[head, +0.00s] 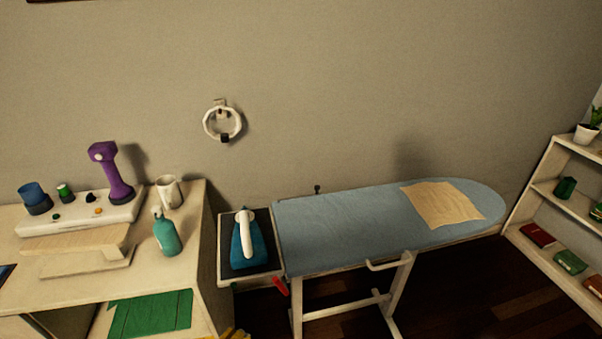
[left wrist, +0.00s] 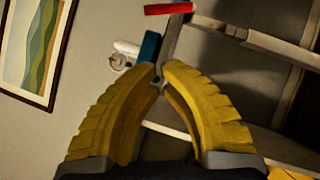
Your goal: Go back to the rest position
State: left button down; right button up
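My left gripper (left wrist: 161,70) has two yellow ribbed fingers that lean together toward their tips. The tips are close, with a seemingly narrow gap, and I see nothing held between them. In the head view only a yellow bit of the left gripper (head: 236,334) shows at the bottom edge, below the desk's right front corner. My right gripper is in neither view.
The desk (head: 193,212) carries a green bottle (head: 166,235), a mug (head: 169,191) and a purple tool (head: 116,175). A teal iron (head: 246,251) rests beside the blue ironing board (head: 330,226), which bears a folded beige cloth (head: 443,204). A shelf (head: 551,192) stands at right.

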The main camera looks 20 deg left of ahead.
pick_arm(q)
jog(key=s+f+m+g+h, duration=0.1)
jog(key=s+f+m+g, duration=0.2)
jog(key=f+m, duration=0.55)
jog(key=s+f+m+g, duration=0.3)
jog(key=s+f+g, duration=0.1)
jog(key=f, duration=0.9)
jog(key=s+f+m+g+h, duration=0.1)
jog(key=s+f+m+g, duration=0.2)
jog(key=f+m, duration=0.5)
jog(key=s+a+f+m+g+y, duration=0.15)
jog(key=s+f+g, duration=0.25)
jog(key=s+f, duration=0.55)
jog(key=s+a+f+m+g+y, duration=0.1)
jog(key=s+a+f+m+g, duration=0.2)
jog(key=s+f, duration=0.65)
jog(key=s+d+f+m+g, duration=0.1)
jog(key=s+d+f+g, duration=0.1)
jog(key=d+f, duration=0.2)
jog(key=shift+s, duration=0.35)
jog(key=shift+d+y, duration=0.1)
jog(key=shift+y, duration=0.15)
